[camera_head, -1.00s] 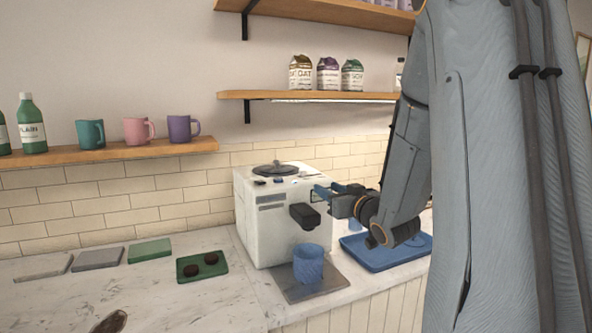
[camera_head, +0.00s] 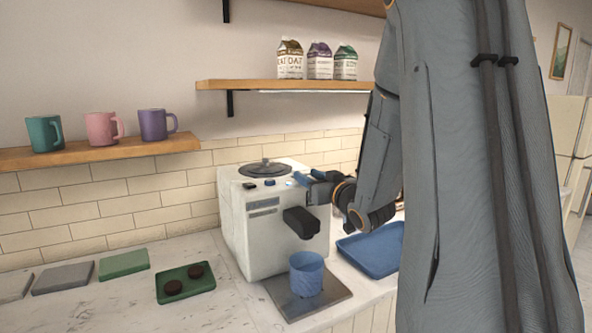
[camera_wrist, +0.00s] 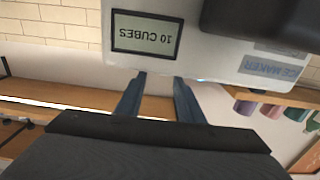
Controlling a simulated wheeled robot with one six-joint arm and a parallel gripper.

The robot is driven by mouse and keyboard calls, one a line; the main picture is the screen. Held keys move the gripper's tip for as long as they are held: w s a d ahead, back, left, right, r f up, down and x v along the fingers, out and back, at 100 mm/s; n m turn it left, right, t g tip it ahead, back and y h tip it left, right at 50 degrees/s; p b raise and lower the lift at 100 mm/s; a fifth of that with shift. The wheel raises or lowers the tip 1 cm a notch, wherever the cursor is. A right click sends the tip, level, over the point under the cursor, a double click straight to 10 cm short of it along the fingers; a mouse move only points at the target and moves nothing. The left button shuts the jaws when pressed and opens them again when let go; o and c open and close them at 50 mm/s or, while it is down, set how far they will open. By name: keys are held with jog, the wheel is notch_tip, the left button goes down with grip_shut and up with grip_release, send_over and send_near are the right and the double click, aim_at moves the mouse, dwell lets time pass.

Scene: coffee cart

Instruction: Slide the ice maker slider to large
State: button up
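The ice maker (camera_head: 262,236) is a white box on the counter with a round dark lid on top. Its top front edge carries small controls, a black one (camera_head: 249,186) and a blue one (camera_head: 270,183); I cannot tell which is the slider or its setting. My gripper (camera_head: 308,178) is at the top right edge of the machine, its blue fingers pointing toward it. In the wrist view the fingers (camera_wrist: 159,78) are apart with nothing between them, close to the white body. That view shows a "10 CUBES" display (camera_wrist: 147,33) and an "ICE MAKER" label (camera_wrist: 272,68), upside down.
A black spout (camera_head: 301,222) juts from the machine above a blue cup (camera_head: 307,276) on a grey plate (camera_head: 283,299). A blue tray (camera_head: 372,252) lies to the right. A green tray (camera_head: 203,287) with dark discs lies left. Shelves hold mugs and cartons.

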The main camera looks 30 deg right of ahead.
aim_at(296, 169)
jog(key=w, duration=0.2)
jog(key=w+a+p, duration=0.1)
jog(key=w, duration=0.2)
jog(key=shift+w+p, duration=0.15)
jog(key=shift+p, duration=0.15)
jog(key=shift+w, duration=0.7)
grip_shut()
